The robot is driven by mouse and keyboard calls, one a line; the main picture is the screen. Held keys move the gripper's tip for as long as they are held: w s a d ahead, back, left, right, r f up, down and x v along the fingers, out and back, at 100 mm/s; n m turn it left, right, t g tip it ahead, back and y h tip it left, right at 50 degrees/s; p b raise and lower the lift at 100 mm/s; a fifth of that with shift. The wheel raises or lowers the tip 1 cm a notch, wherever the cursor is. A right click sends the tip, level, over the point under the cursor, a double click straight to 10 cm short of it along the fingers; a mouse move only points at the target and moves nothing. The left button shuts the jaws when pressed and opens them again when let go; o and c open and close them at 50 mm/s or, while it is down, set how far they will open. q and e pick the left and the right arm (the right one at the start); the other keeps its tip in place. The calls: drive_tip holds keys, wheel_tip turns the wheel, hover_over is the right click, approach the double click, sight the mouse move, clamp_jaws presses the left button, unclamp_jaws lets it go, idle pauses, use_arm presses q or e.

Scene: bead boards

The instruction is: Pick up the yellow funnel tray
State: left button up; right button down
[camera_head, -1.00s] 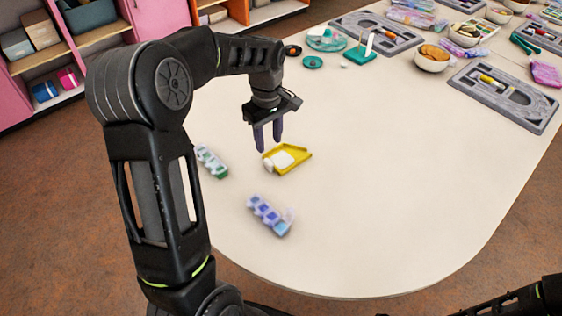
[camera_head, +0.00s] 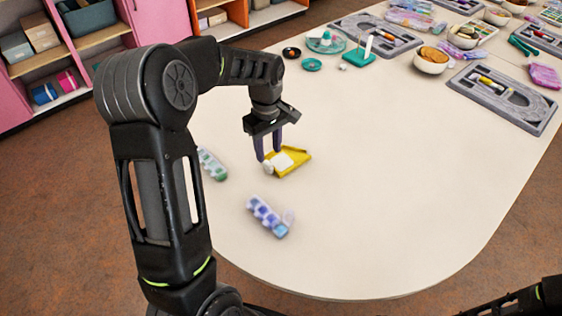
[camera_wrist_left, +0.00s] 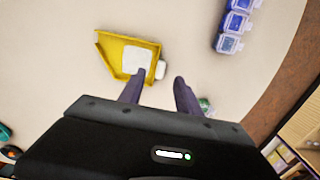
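The yellow funnel tray (camera_head: 301,155) lies on the table with a white square patch or piece (camera_head: 283,161) in it; what that piece is I cannot tell. In the left wrist view the tray (camera_wrist_left: 112,52) is ahead of the fingers, toward the left. My left gripper (camera_head: 269,154) points down at the tray's near-left end, its fingers apart and empty. In the left wrist view the gap between the fingertips (camera_wrist_left: 158,77) is just beside the tray's end, where a small white piece (camera_wrist_left: 160,70) shows. My right gripper is out of view.
A green-lidded bead box (camera_head: 212,164) lies left of the tray, and a blue-purple one (camera_head: 267,216) lies nearer. Teal dishes (camera_head: 312,64), bowls (camera_head: 432,60) and grey bead boards (camera_head: 505,95) stand farther back. The table's middle and right are clear.

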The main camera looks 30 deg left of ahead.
sight(269, 164)
use_arm(q)
wheel_tip(269, 164, down, 5)
drive_tip(key=shift+s, duration=0.1)
idle(0.7)
clamp_jaws()
idle(0.3)
idle(1.0)
